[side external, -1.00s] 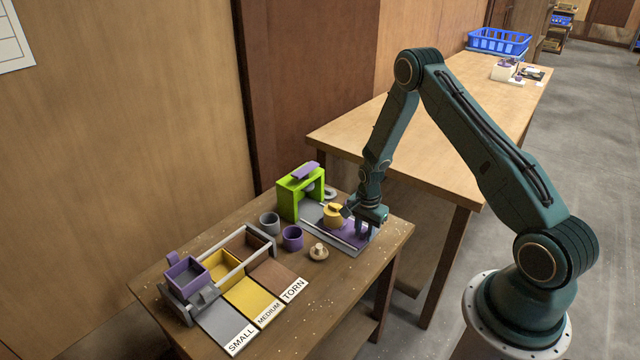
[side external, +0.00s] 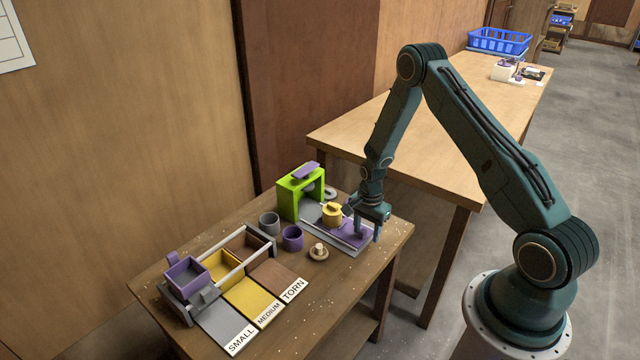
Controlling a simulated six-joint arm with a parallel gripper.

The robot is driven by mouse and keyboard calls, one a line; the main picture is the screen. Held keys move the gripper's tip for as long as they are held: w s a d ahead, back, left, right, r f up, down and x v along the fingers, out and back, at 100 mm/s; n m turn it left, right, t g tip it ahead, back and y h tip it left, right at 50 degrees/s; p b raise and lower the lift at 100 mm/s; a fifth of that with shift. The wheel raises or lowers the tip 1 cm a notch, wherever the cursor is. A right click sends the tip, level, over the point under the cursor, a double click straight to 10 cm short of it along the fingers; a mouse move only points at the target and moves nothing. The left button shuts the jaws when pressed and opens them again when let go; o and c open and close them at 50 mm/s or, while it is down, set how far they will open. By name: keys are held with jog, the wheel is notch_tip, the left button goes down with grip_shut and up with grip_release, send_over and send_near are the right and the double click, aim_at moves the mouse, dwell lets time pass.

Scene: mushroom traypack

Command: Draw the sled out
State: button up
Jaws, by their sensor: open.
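The sled is a purple plate (side external: 342,232) on a grey base with rails (side external: 312,226), in front of a green press frame (side external: 297,195). A yellow cup-shaped piece (side external: 332,214) stands on the sled's left part. My gripper (side external: 368,232) is at the sled's right end, fingers pointing down and apart. I cannot tell whether the fingers touch the sled or its handle; the gripper hides that end.
A grey cup (side external: 270,223), a purple cup (side external: 292,238) and a mushroom on a small disc (side external: 319,252) stand left of the base. A rack with coloured trays (side external: 228,268) and labelled mats (side external: 253,301) fills the table's front left. A larger table (side external: 440,120) stands behind.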

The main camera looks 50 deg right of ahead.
jog(key=shift+w+r, duration=0.1)
jog(key=shift+r, duration=1.5)
jog(key=shift+w+a+r, duration=0.15)
jog(key=shift+r, duration=0.35)
jog(key=s+a+r+n+t, duration=0.15)
jog(key=a+r+n, duration=0.3)
jog(key=r, duration=0.85)
jog(key=s+a+r+n+t, duration=0.15)
jog(key=a+r+n, duration=0.35)
jog(key=r, duration=0.9)
jog(key=s+a+r+n+t, duration=0.1)
jog(key=s+a+r+n, duration=0.3)
jog(key=s, duration=0.5)
jog(key=s+a+r+n+t, duration=0.1)
jog(key=s+a+r+n, duration=0.3)
jog(key=s, duration=0.6)
jog(key=shift+s+a+r+t, duration=0.3)
jog(key=shift+a+r, duration=0.35)
jog(key=shift+r, duration=0.4)
jog(key=shift+n, duration=0.25)
